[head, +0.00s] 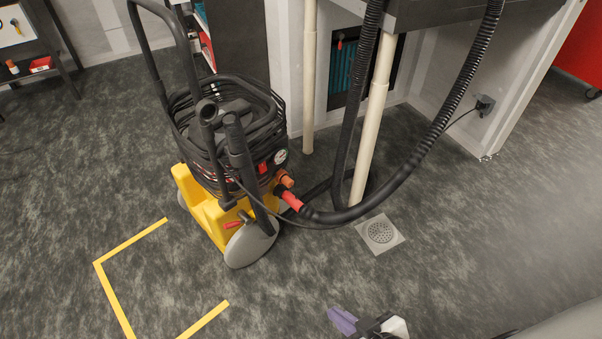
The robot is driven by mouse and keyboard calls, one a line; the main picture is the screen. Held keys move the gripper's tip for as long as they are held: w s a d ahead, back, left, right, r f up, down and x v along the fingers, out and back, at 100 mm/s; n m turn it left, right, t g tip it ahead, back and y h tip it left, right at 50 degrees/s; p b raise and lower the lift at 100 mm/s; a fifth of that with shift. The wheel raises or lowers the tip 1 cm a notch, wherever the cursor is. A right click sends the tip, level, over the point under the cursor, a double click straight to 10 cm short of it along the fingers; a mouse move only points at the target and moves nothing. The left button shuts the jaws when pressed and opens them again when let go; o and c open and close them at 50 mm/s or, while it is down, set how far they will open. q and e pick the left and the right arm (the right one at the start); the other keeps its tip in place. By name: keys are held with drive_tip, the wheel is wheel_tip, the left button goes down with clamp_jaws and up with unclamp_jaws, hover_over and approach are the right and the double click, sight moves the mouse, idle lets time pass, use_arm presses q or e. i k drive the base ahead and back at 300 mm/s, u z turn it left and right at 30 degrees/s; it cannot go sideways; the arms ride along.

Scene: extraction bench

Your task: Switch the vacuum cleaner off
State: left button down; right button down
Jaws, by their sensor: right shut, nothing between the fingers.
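The vacuum cleaner (212,212) stands on the floor left of centre, with a yellow base, grey wheels, a black push handle and black hose and cable coiled on top. A small red part (263,168) and a round white-faced dial (281,157) show on its upper side. I cannot tell from here which way any switch is set. My right gripper (343,320) shows at the bottom edge, its purple fingers shut and empty, well apart from the cleaner. My left gripper is out of view.
A black hose (432,140) runs from the cleaner's red connector (290,197) up to the bench (440,12). Pale pipes (372,120) stand behind it. A floor drain (380,233) and yellow floor tape (115,298) lie nearby. The floor in front is clear.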

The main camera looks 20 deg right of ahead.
sight(262, 167)
drive_tip(key=z, duration=0.25)
drive_tip(key=i, duration=0.85)
drive_tip(key=u, duration=0.5)
